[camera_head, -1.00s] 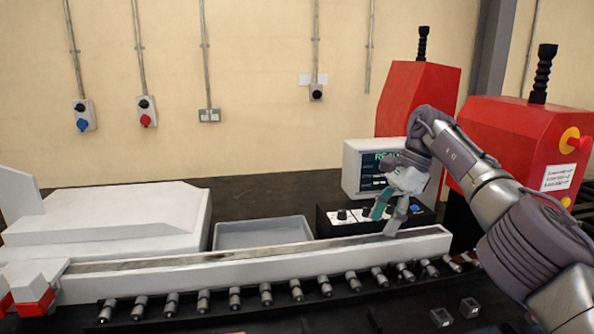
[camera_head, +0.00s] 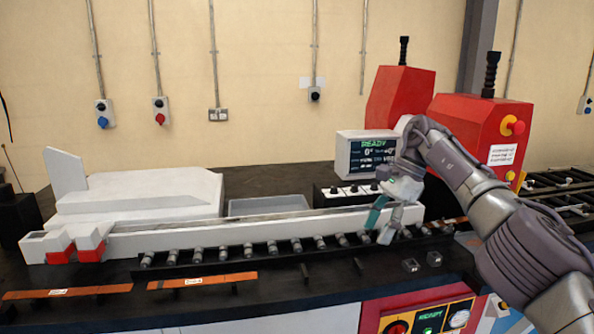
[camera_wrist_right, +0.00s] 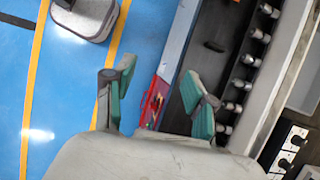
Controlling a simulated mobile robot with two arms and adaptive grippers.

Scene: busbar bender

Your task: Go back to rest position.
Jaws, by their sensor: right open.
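My right gripper (camera_head: 380,222) is in front of the white rail of the busbar bender, above the roller conveyor (camera_head: 270,247). It is open and empty. Its two teal fingertips stand apart in the right wrist view (camera_wrist_right: 158,98), with the machine's dark edge and the blue floor below. My right arm comes in from the right in the head view. My left gripper shows in neither view.
A screen (camera_head: 366,156) reading READY stands behind my right gripper. Two red housings (camera_head: 480,130) stand at the back right. Copper-coloured bars (camera_head: 202,281) lie at the front left. A grey tray (camera_head: 268,206) sits behind the rail. Blue floor (camera_wrist_right: 70,90) is open beside the machine.

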